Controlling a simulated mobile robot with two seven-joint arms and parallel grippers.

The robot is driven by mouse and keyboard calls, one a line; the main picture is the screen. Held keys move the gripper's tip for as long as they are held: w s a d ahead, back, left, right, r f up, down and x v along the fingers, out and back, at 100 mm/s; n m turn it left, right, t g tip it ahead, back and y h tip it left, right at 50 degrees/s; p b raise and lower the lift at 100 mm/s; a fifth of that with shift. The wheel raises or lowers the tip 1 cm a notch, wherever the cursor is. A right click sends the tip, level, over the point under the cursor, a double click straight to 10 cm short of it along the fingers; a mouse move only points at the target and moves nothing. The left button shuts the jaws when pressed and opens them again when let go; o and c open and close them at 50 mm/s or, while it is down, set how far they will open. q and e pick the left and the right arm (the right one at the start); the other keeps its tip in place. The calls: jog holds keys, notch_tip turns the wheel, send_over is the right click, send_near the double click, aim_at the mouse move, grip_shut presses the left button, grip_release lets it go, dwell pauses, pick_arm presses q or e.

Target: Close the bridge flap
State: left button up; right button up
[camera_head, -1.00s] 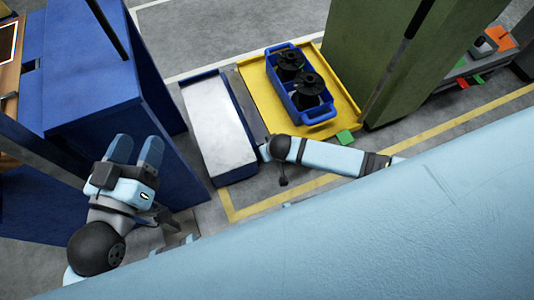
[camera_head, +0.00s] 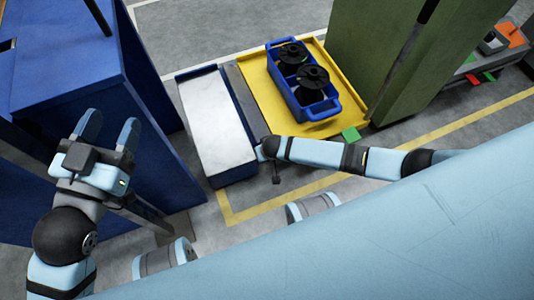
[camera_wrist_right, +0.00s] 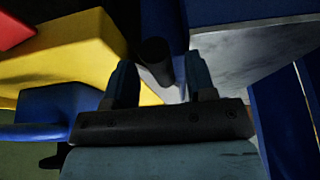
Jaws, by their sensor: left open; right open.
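A narrow grey strip, which looks like the bridge flap (camera_head: 241,96), runs between the white-topped blue bench (camera_head: 215,120) and the yellow platform (camera_head: 258,78). Whether it lies flat or tilted I cannot tell. My right gripper (camera_head: 264,151) is at the strip's near end, low beside the bench corner; its jaws barely show there. In the right wrist view the right gripper (camera_wrist_right: 161,85) is open, with a dark rounded bar (camera_wrist_right: 155,58) just beyond and between its fingers; contact is unclear. My left gripper (camera_head: 110,124) is open and empty, in front of the blue cabinet.
A blue tote (camera_head: 303,100) with two black spools stands on the yellow platform. The blue cabinet (camera_head: 70,85) fills the left. Grey floor is open behind the bench.

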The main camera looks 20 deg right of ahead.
grip_shut()
jog(key=shift+d+p, duration=0.15)
jog(key=shift+p, duration=0.15)
dwell(0.5)
